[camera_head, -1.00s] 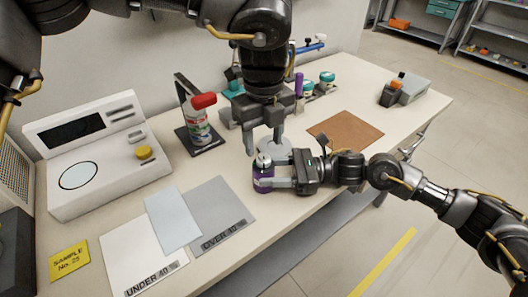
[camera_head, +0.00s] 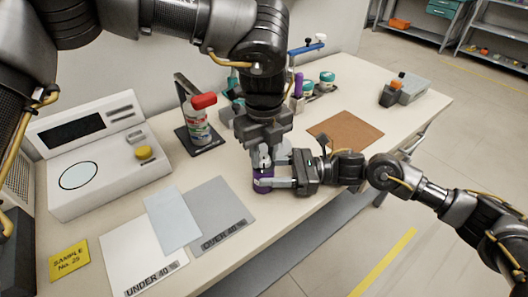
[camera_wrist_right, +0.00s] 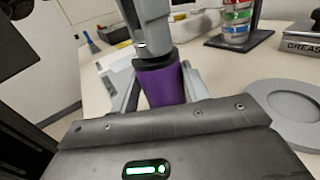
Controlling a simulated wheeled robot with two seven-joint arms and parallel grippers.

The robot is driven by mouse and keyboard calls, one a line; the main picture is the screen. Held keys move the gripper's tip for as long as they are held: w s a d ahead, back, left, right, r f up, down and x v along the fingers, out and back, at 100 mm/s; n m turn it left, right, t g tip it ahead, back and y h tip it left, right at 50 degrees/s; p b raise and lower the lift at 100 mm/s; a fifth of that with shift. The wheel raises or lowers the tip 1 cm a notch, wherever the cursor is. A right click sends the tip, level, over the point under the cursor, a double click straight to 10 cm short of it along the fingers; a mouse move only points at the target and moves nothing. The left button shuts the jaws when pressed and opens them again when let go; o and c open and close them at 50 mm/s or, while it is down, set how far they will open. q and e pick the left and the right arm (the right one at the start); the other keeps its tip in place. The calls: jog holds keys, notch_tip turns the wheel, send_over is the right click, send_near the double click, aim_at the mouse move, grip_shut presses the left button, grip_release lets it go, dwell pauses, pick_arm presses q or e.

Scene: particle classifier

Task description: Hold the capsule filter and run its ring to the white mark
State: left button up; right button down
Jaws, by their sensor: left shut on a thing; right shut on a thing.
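The capsule filter is a purple cylinder (camera_head: 263,182) with a dark top, upright near the middle front of the table. In the right wrist view its purple body (camera_wrist_right: 160,84) stands between my right gripper's fingers. My right gripper (camera_head: 276,183) comes in from the right and is shut on the body. My left gripper (camera_head: 264,158) points down from above and is shut on the top of the filter; its grey fingers (camera_wrist_right: 152,30) cover most of the ring in the right wrist view. I cannot make out the white mark.
A round grey dish (camera_wrist_right: 292,114) lies beside the filter. Behind stand a red-capped jar (camera_head: 198,120) on a dark stand and a white instrument (camera_head: 105,165). Paper sheets (camera_head: 215,215) lie to the left. A brown mat (camera_head: 345,136) lies to the right.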

aim_at(264, 156)
pick_arm(q)
jog(key=shift+m, duration=1.1)
jog(key=o, duration=1)
notch_tip(264, 156, up, 12)
jog(key=shift+r, duration=0.1)
pick_arm(e)
jog(key=c, duration=0.6)
grip_release()
jog(key=shift+c, duration=0.2)
